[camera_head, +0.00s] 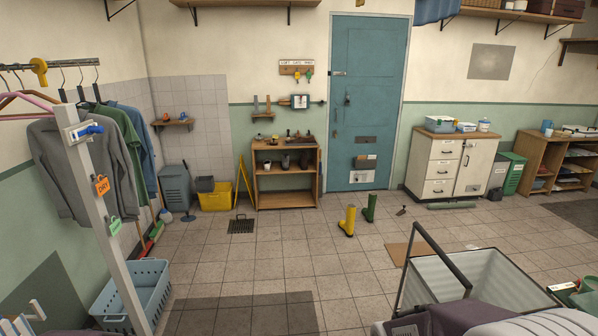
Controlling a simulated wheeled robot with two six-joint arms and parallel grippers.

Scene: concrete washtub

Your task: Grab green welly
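The green welly (370,208) stands upright on the tiled floor in front of the blue door, in the middle of the room. A yellow welly (347,222) stands just to its left and a little nearer to me. The two look slightly apart. Neither of my grippers can be made out in this view, and nothing is seen touching the green welly.
A wire-framed bin (470,280) stands at the front right, beside a brown mat (410,250). A small dark object (401,211) lies right of the green welly. A clothes rail (105,220) and blue basket (135,290) stand left. The middle floor is mostly clear.

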